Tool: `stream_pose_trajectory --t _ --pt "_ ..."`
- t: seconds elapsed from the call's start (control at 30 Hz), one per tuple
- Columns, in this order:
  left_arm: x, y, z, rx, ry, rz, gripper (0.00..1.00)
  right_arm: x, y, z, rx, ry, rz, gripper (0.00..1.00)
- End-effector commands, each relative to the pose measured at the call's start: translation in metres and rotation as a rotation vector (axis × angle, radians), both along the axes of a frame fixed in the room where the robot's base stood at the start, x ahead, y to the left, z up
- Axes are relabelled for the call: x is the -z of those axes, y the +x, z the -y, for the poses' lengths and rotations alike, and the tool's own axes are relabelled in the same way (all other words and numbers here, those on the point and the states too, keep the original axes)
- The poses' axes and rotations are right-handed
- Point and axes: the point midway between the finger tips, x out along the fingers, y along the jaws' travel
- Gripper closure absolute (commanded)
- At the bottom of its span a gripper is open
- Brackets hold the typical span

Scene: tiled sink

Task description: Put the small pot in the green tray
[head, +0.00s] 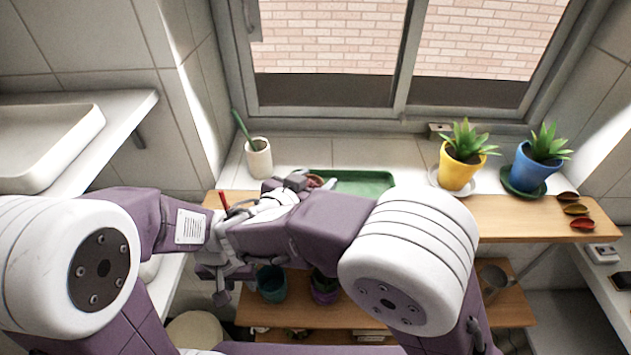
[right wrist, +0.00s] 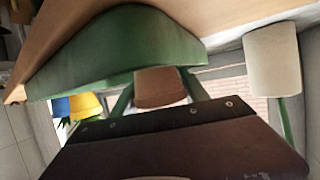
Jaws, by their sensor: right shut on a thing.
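The green tray (head: 365,183) lies on the wooden shelf below the window; its near side is partly hidden by my right arm. It fills the upper part of the right wrist view (right wrist: 110,55). The small brown pot (right wrist: 160,88) is between the fingers of my right gripper (right wrist: 158,95), which is shut on it. In the head view the pot (head: 316,180) shows only partly, at the tray's left end, by my right gripper (head: 304,181). I cannot tell its exact height against the rim. My left gripper (head: 221,285) is tangled in view with the arm links, its jaws unclear.
A white cup (head: 259,158) with a green handle-like stick stands left of the tray. A yellow pot (head: 457,170) and a blue pot (head: 531,168) with plants stand to the right. Small coloured bowls (head: 575,209) sit at the shelf's right end. More pots (head: 272,285) stand on the lower shelf.

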Motion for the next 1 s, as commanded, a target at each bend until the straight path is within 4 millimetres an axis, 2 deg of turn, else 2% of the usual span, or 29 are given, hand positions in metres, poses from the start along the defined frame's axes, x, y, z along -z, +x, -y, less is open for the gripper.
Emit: stream_pose_trajectory --t 0.1,0.5,0.53,0.87,1.0 --pt "-0.001 0.0 0.0 0.0 0.0 0.0 0.64 0.008 0.0 0.0 0.002 0.001 0.001 0.88" --pt "0.007 0.0 0.0 0.0 0.0 0.0 0.64 0.012 0.0 0.0 0.001 0.002 0.001 0.88" --pt "0.005 0.0 0.0 0.0 0.0 0.0 0.64 0.01 0.0 0.0 0.001 0.002 0.001 0.39" --pt "0.004 0.0 0.0 0.0 0.0 0.0 0.64 0.009 0.0 0.0 0.001 0.002 0.001 0.39" --pt "-0.004 0.0 0.0 0.0 0.0 0.0 0.64 0.004 0.0 0.0 0.0 0.001 0.0 0.39"
